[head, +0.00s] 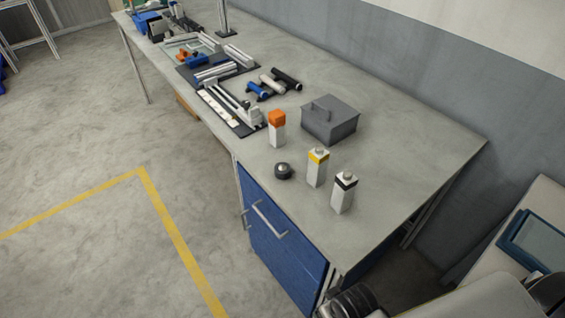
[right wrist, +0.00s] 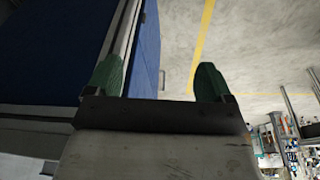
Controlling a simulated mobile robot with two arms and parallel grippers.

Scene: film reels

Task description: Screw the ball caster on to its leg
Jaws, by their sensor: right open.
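A small dark round piece with a shiny top, which looks like the ball caster (head: 283,171), lies on the workbench near its front edge. To its right stand two upright white square posts that look like legs, one with a yellow band (head: 317,168) and one with a black band (head: 343,193). A third white post with an orange top (head: 277,128) stands behind the caster. My right gripper (right wrist: 160,72) shows green fingers in the right wrist view, spread apart and empty beside the blue cabinet. My left gripper is not in view.
The workbench (head: 410,150) has free room at its right end. Dark trays with white parts (head: 230,108) and several small tubes lie farther left. A blue cabinet (head: 280,235) is below the near end.

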